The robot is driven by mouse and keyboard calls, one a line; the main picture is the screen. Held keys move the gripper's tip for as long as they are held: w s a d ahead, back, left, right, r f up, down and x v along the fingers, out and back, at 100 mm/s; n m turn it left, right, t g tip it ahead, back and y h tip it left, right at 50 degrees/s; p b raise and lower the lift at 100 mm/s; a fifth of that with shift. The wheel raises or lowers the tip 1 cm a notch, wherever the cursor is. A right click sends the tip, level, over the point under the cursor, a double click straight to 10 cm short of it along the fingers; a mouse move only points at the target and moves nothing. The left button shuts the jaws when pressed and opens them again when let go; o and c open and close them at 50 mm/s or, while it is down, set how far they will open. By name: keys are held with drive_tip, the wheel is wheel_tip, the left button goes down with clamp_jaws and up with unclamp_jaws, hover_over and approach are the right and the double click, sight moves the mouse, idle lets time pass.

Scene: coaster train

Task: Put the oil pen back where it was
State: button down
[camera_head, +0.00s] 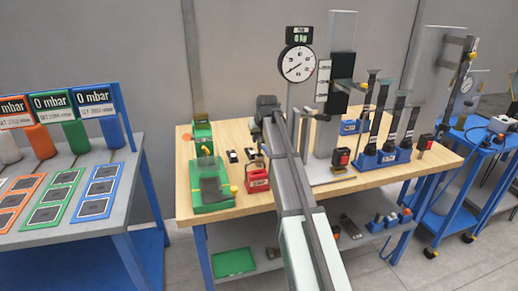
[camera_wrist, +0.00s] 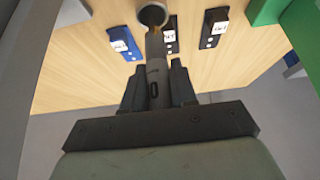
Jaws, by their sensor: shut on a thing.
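In the wrist view my gripper (camera_wrist: 155,80) is shut on a slim grey pen-like tool (camera_wrist: 155,68), which I take to be the oil pen. The tool points away from my gripper, toward a round, open-ended metal cup or tube (camera_wrist: 152,14) at the top of the picture. The tool's far end appears close to its rim; I cannot tell whether they touch. In the head view my gripper (camera_head: 267,108) is a dark shape over the back of the wooden table (camera_head: 375,180), and the pen cannot be made out there.
Small tagged blocks, one blue (camera_wrist: 122,42) and two black (camera_wrist: 170,36) (camera_wrist: 213,28), lie around the cup. A green machine (camera_head: 211,190) and red box (camera_head: 257,181) stand left of my arm. A gauge stand (camera_head: 298,62) and blue-based columns (camera_head: 380,158) stand right.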

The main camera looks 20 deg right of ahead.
sight(259, 146)
drive_tip(key=shift+f, duration=2.2)
drive_tip(key=shift+f, duration=0.15)
drive_tip(key=c, duration=0.9)
unclamp_jaws()
drive_tip(key=v, duration=1.2)
